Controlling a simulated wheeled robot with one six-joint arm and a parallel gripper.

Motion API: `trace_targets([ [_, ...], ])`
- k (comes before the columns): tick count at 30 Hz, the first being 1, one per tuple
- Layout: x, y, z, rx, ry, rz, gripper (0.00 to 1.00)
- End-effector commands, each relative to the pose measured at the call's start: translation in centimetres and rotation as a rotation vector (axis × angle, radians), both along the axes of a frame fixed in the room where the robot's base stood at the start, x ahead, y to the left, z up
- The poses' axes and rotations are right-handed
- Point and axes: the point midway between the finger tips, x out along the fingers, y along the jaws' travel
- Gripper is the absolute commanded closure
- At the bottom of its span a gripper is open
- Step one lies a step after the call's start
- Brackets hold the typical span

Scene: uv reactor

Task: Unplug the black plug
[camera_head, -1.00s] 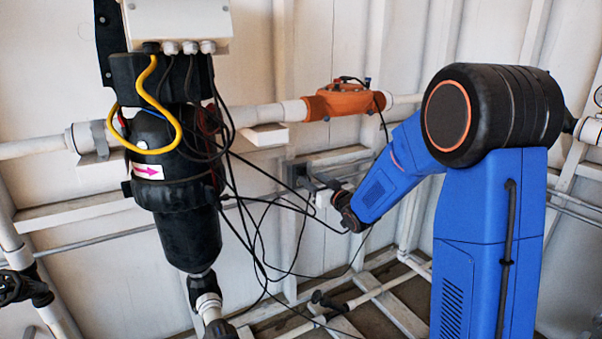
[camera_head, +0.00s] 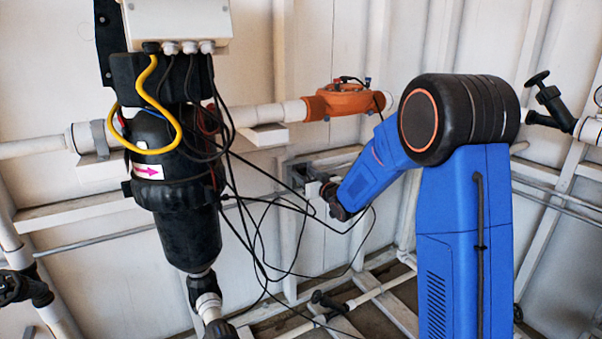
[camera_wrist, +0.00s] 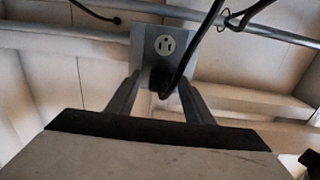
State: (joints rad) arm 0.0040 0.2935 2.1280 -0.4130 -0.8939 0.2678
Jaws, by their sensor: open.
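The black plug (camera_wrist: 160,82) sits in the lower part of a grey outlet plate, with its black cable (camera_wrist: 186,58) rising up and to the right in the wrist view. My gripper (camera_wrist: 158,92) is open, one finger on each side of the plug. I cannot tell whether the fingers touch it. In the head view my gripper (camera_head: 328,192) is small and partly hidden by my wrist, near the wall outlet area, and the plug is not clear there.
Loose black cables (camera_head: 262,225) hang between the black reactor housing (camera_head: 180,190) and the outlet area. An orange unit (camera_head: 345,101) sits on the white pipe above my forearm. A grey pipe (camera_wrist: 240,32) runs behind the outlet plate. Another black cable (camera_wrist: 95,12) lies upper left.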

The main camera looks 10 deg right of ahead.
Motion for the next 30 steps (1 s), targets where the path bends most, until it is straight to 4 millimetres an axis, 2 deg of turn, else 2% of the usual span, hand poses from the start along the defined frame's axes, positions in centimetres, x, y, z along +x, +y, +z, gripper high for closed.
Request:
trace_targets([
  [21, -0.01, 0.01, 0.00, 0.000, 0.000, 0.000, 0.53],
  [27, -0.01, 0.01, 0.00, 0.000, 0.000, 0.000, 1.00],
  [30, -0.02, -0.01, 0.02, 0.000, 0.000, 0.000, 1.00],
])
